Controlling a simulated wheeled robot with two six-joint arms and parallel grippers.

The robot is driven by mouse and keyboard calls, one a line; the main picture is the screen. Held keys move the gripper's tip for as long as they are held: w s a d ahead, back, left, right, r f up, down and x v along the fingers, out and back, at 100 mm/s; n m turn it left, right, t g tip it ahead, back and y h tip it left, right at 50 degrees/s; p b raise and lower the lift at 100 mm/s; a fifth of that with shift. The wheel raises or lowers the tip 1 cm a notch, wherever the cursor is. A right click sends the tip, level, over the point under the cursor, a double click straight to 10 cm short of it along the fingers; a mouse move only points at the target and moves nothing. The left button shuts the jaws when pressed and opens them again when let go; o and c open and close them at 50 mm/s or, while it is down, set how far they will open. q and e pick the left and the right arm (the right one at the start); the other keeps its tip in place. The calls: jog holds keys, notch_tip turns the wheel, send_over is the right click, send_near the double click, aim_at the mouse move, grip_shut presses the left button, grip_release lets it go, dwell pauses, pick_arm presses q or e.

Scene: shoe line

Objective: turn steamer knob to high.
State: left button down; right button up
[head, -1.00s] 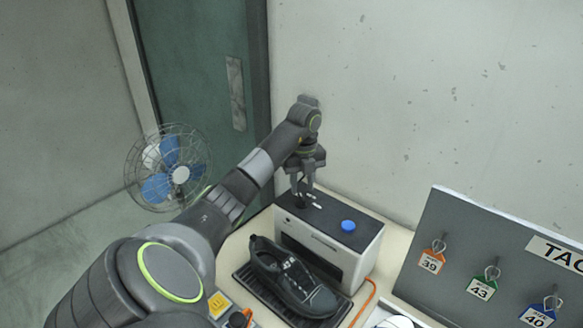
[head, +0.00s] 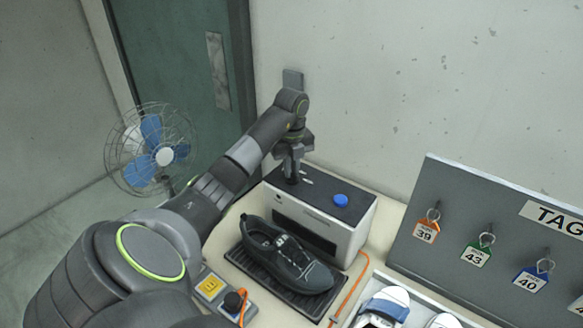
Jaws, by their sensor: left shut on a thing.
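The steamer (head: 345,228) is a white box with a dark top, standing on the table against the wall. A blue button (head: 340,200) sits on the right part of its top. My left gripper (head: 291,178) points down at the left part of the top and is shut on the small dark steamer knob, which its fingers mostly hide. Pale marks show beside the fingers. The knob's setting cannot be read. My right gripper is not in view.
A black shoe (head: 285,262) lies on a dark grate (head: 253,262) in front of the steamer. A tag board (head: 480,215) with numbered tags stands at right, with white and blue shoes (head: 385,305) below it. An orange cable (head: 350,290) runs beside the grate. A fan (head: 150,150) stands at left.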

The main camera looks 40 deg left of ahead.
pick_arm(q)
jog(key=shift+m, duration=0.3)
jog(key=shift+f+m+b, duration=0.1)
jog(key=shift+m+b, duration=0.3)
jog(key=shift+m, duration=1)
jog(key=m, duration=0.4)
jog(key=shift+w+d+m, duration=0.1)
jog(key=shift+m, duration=0.2)
jog(key=m, duration=0.4)
jog(key=shift+d+m, duration=0.1)
jog(key=shift+m, duration=0.2)
jog(key=m, duration=0.6)
jog(key=shift+d, duration=0.1)
jog(key=m, duration=0.5)
jog(key=shift+m, duration=0.3)
